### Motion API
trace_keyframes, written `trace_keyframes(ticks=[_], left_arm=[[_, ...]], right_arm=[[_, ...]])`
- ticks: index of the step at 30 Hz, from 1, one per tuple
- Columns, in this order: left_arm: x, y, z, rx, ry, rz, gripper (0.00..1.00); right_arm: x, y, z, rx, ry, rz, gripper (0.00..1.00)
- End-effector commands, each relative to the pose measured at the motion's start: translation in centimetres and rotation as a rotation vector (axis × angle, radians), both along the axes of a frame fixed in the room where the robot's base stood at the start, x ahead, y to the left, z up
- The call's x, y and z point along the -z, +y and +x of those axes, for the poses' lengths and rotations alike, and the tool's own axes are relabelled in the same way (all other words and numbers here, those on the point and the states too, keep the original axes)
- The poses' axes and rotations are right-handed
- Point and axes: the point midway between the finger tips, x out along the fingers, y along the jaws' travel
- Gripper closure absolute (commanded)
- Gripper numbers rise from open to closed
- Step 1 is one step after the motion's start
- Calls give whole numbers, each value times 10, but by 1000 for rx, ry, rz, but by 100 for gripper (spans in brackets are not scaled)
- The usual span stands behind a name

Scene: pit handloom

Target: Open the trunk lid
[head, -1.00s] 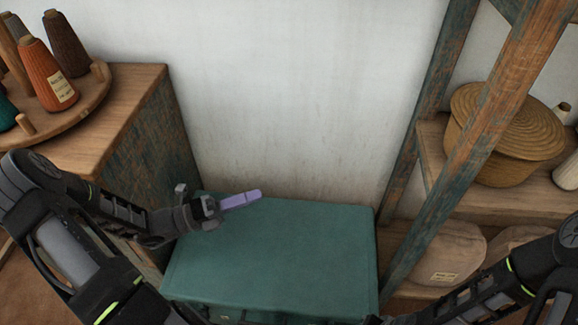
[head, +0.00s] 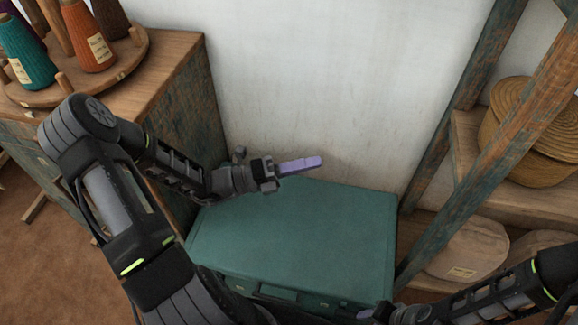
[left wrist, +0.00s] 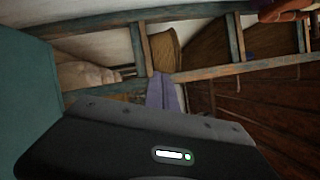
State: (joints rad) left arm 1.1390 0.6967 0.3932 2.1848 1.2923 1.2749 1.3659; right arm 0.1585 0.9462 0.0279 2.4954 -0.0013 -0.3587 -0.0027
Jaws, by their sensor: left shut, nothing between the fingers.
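The teal trunk (head: 300,235) stands against the wall with its lid shut. Its front, with dark latches or a handle (head: 278,292), shows at the lower edge of the head view. My left gripper (head: 318,162) is shut and empty, with its pale purple fingers pointing right. In the head view it overlaps the trunk's back edge and the wall; it looks apart from the lid. Its fingers also show in the left wrist view (left wrist: 165,92), with a teal surface, likely the trunk (left wrist: 28,95), at the left. My right gripper (head: 368,314) is mostly cut off at the bottom edge.
A wooden cabinet (head: 180,95) with a round tray of yarn cones (head: 95,40) stands at the left. At the right is a worn wooden shelf frame (head: 480,150) with a lidded basket (head: 530,130) and a pale sack (head: 470,250). The lid top is clear.

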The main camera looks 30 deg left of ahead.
Motion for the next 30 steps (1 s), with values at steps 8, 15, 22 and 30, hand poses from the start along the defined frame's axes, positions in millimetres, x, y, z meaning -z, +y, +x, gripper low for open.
trace_keyframes(ticks=[8,15,22,30], left_arm=[[-13,-7,35,-1,-2,3,100],[-18,-1,47,1,-1,1,100],[-18,-1,47,0,0,2,100],[-18,-1,47,1,1,1,100]], right_arm=[[0,0,0,0,0,0,64],[0,0,0,0,0,0,64],[0,0,0,0,0,0,64],[0,0,0,0,0,0,64]])
